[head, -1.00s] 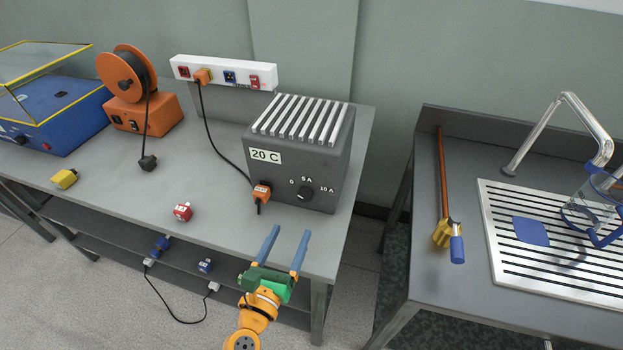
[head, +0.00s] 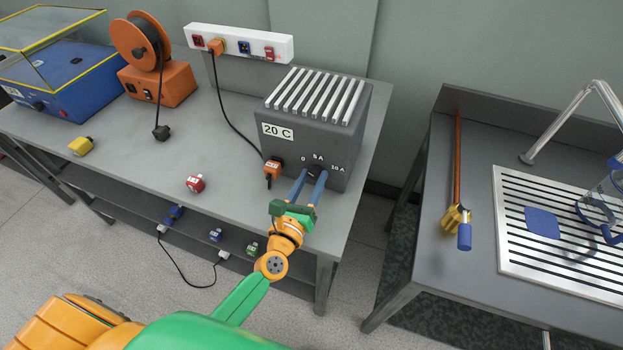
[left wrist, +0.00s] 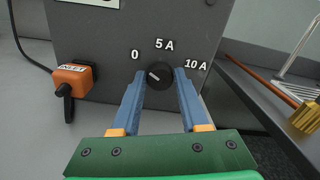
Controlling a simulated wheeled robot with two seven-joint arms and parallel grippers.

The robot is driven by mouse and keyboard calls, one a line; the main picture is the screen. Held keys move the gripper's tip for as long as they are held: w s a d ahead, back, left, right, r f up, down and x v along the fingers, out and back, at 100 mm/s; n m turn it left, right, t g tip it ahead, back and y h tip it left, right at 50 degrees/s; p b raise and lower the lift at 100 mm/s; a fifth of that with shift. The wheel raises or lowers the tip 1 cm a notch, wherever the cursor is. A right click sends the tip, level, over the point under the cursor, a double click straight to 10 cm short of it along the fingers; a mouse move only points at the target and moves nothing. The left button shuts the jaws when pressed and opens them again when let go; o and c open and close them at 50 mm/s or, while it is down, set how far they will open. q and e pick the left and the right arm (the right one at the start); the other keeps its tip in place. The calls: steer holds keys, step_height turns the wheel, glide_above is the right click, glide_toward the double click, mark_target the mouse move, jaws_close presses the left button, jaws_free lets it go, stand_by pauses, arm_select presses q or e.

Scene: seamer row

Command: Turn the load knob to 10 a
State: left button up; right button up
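The load knob (left wrist: 160,75) is a small black dial on the front of a dark grey load box (head: 340,125), with 0, 5 A and 10 A printed around it. In the left wrist view its white mark points to the upper left, towards the 0. My left gripper (head: 313,174) is at the box front, its two blue fingers apart on either side of the knob. In the left wrist view the fingertips (left wrist: 160,82) flank the knob, with slight gaps showing. In the head view the fingers partly hide the knob. My right gripper is not in view.
An orange INLET plug (left wrist: 73,80) sticks out of the box left of the knob. A red plug (head: 195,183) and a yellow plug (head: 81,146) lie on the bench. A cable reel (head: 143,50) stands behind. A sink bench (head: 430,240) is at the right, across a gap.

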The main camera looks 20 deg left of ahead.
arm_select(q)
jaws_close()
steer(key=shift+m, duration=0.3)
steer(key=m, duration=0.4)
steer(key=shift+m, duration=0.4)
steer(key=m, duration=0.5)
steer(key=shift+d+p, duration=0.1)
steer(key=shift+p, duration=0.2)
steer(key=m+p, duration=0.1)
steer(key=m, duration=0.5)
steer(key=shift+m, duration=0.3)
steer(key=m+p, duration=0.1)
steer(key=m, duration=0.5)
steer(key=shift+w+m, duration=0.1)
steer(key=shift+m, duration=0.5)
